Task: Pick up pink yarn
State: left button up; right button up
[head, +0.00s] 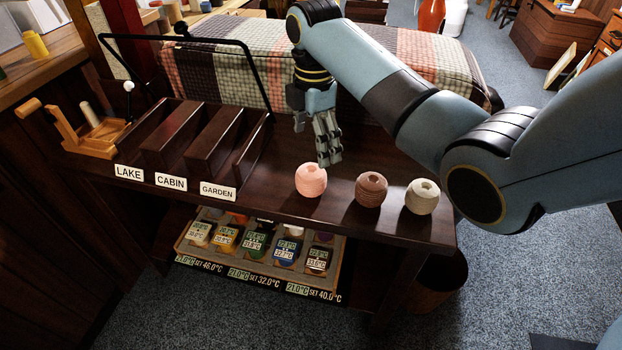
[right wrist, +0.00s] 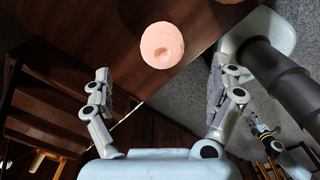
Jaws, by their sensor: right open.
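The pink yarn (head: 310,180) is a round ball standing on the dark wooden table, the leftmost of three yarn balls in a row. In the right wrist view the pink yarn (right wrist: 161,45) lies beyond the fingertips, roughly midway between the two fingers, with its centre hole facing the camera. My right gripper (head: 327,148) hangs above and just behind the pink yarn in the head view, apart from it. In the right wrist view my right gripper (right wrist: 163,90) is open and empty.
A brown yarn ball (head: 371,189) and a beige yarn ball (head: 422,196) stand to the right. Dark slotted bins labelled LAKE, CABIN and GARDEN (head: 218,191) are at the left. A wooden winder (head: 92,130) stands farther left. A plaid blanket (head: 225,65) lies behind.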

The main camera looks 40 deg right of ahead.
aim_at(314, 168)
notch_tip(314, 168, down, 10)
jog(key=shift+s+r+b, duration=0.1)
jog(key=shift+s+b, duration=0.05)
jog(key=shift+b, duration=0.6)
jog(key=c, duration=1.3)
